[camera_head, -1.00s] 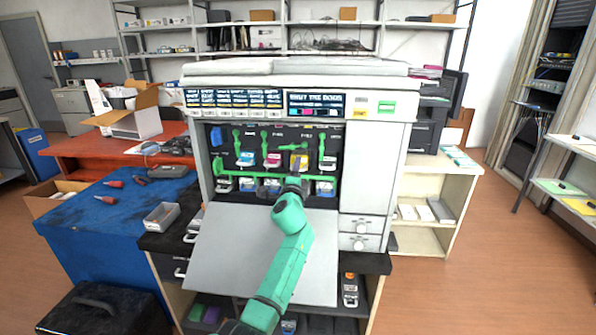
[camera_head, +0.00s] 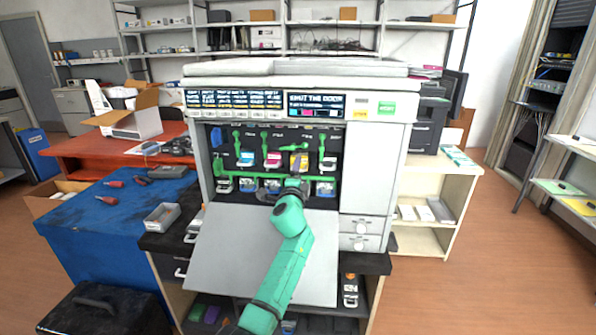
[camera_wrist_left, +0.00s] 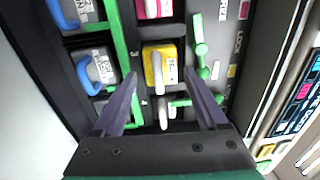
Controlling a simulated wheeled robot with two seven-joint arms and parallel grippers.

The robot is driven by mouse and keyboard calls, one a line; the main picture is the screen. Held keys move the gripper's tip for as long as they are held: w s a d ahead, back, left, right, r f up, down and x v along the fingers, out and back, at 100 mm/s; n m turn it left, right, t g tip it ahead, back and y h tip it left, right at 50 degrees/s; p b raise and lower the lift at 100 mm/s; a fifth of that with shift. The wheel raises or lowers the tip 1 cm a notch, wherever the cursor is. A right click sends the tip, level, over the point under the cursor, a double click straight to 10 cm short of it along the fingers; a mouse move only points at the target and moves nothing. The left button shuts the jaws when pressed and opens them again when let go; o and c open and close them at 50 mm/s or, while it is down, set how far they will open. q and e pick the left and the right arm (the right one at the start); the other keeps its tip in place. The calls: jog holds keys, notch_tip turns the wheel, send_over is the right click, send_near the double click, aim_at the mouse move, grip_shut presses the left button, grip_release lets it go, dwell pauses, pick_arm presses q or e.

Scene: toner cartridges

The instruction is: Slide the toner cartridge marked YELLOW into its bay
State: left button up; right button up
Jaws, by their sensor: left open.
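The yellow cartridge (camera_head: 298,161) sits in the upper row of the open printer (camera_head: 212,160), third from the left, between a magenta and a black-fronted slot. In the left wrist view the yellow cartridge (camera_wrist_left: 152,68), with a white label and pale handle, is seated in its bay, as far as I can tell. My left gripper (camera_wrist_left: 162,82) is open and empty, its two dark fingers either side of the cartridge's handle in the picture, apart from it. A green lever (camera_wrist_left: 201,60) stands beside the bay near LOCK lettering. My right gripper is not in view.
The grey front door (camera_head: 225,250) hangs open below the bays. A green bar (camera_head: 235,174) crosses beneath the upper row. Blue-handled cartridges (camera_wrist_left: 98,70) sit in the lower row. The printer's display (camera_head: 315,104) reads SHUT THE DOOR.

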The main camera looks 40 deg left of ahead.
pick_arm(q)
jog(key=p+v, duration=0.1)
jog(key=v, duration=0.5)
jog(key=shift+p, duration=0.4)
dwell(0.3)
jog(key=shift+s, duration=0.1)
jog(key=shift+c, duration=0.9)
jog(key=p, duration=0.1)
jog(key=r+p, duration=0.1)
jog(key=p, duration=0.1)
jog(key=r+p, duration=0.1)
jog(key=p, duration=0.1)
jog(key=shift+s+d, duration=0.35)
jog(key=shift+d, duration=0.05)
jog(key=c, duration=1)
jog(key=s+p, duration=0.1)
jog(key=p, duration=0.1)
jog(key=s+d+r+g+h+p, duration=0.1)
jog(key=p, duration=0.2)
jog(key=s+d+g+p, duration=0.1)
jog(key=p, duration=0.2)
jog(key=shift+s+d+r+h, duration=0.15)
jog(key=shift+s+d+h, duration=0.05)
jog(key=shift+s+h, duration=0.1)
grip_shut()
jog(key=f+b+x, duration=0.1)
jog(key=b+x, duration=0.4)
jog(key=x, duration=0.3)
jog(key=shift+w, duration=0.2)
